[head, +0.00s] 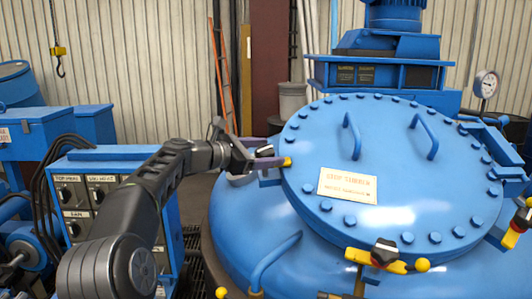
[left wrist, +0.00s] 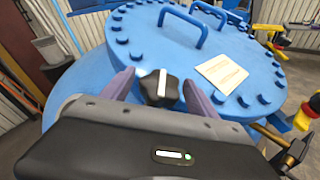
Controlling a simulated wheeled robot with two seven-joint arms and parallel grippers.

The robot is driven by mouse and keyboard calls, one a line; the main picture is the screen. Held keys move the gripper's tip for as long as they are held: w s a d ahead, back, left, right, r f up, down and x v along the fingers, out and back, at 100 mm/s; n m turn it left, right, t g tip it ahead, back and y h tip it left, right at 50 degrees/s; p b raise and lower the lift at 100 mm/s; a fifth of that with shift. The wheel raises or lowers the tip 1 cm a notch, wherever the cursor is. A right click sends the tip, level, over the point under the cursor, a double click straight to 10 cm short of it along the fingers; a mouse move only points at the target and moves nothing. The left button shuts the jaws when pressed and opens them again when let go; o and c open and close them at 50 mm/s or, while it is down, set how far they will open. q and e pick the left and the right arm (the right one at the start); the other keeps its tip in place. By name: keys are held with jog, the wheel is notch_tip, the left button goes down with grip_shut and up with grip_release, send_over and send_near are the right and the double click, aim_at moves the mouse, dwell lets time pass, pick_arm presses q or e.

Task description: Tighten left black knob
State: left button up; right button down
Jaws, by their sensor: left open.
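The left black knob (left wrist: 160,88), with a white stripe across its top, sits at the rim of the round blue lid (left wrist: 235,45). In the left wrist view it lies between the two purple fingers of my left gripper (left wrist: 159,80), which are apart with a gap on each side of it. In the head view my left gripper (head: 268,158) reaches the left edge of the blue lid (head: 390,165), beside a yellow clamp end (head: 287,161). The knob is hidden there behind the gripper. My right gripper is not in view.
Another black knob (head: 384,252) sits on a yellow clamp at the lid's front. A further yellow clamp (head: 520,222) is at the right. Two blue handles stand on the lid. A pressure gauge (head: 487,84) is at the back right.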

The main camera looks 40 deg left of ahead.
aim_at(256, 153)
pick_arm(q)
jog(key=b+v, duration=0.2)
jog(key=v, duration=0.4)
jog(key=shift+s+a, duration=0.15)
jog(key=shift+s, duration=0.2)
jog(key=shift+s+a+r, duration=0.1)
jog(key=shift+s+r, duration=0.05)
jog(key=shift+s, duration=0.35)
